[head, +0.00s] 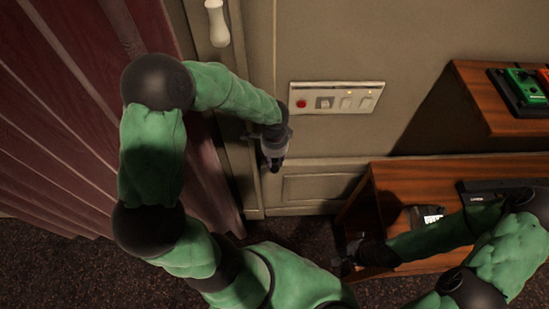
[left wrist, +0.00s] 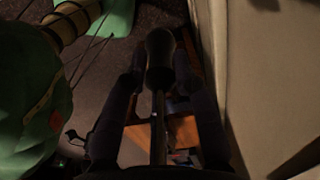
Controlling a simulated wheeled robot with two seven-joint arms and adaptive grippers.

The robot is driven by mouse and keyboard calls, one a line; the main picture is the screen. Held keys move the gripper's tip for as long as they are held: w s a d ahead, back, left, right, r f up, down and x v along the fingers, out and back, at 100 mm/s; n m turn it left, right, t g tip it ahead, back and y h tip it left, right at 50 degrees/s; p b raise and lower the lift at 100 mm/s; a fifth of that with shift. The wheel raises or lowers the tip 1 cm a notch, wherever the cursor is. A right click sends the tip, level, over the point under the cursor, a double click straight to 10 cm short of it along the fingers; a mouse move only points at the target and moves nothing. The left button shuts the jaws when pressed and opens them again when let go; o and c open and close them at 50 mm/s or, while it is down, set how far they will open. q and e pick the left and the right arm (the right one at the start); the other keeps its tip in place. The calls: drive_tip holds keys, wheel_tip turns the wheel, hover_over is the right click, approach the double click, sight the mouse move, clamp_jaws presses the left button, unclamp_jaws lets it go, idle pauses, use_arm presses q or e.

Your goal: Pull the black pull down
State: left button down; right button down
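The black pull (left wrist: 160,58) shows in the left wrist view as a dark rounded grip with a thin shaft. It lies between the two fingers of my left gripper (left wrist: 158,82); whether they touch it is too dark to tell. In the head view my left gripper (head: 273,162) points down close to the wall, left of and below the switch panel, and a dark piece shows at its tip. My right gripper (head: 345,260) is low by the left side of the wooden desk (head: 400,180), with nothing visible in it.
A white pull (head: 217,22) hangs at the upper left. The switch panel (head: 337,98) with a red button is on the wall. A dark red slatted surface (head: 60,110) fills the left. A wooden shelf (head: 480,100) holds green and red devices at the right.

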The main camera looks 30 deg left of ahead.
use_arm(q)
drive_tip(key=shift+f+b, duration=0.65)
drive_tip(key=shift+f, duration=0.1)
drive_tip(key=c, duration=1.1)
unclamp_jaws()
drive_tip(key=shift+r, duration=0.1)
wheel_tip(320, 180, up, 12)
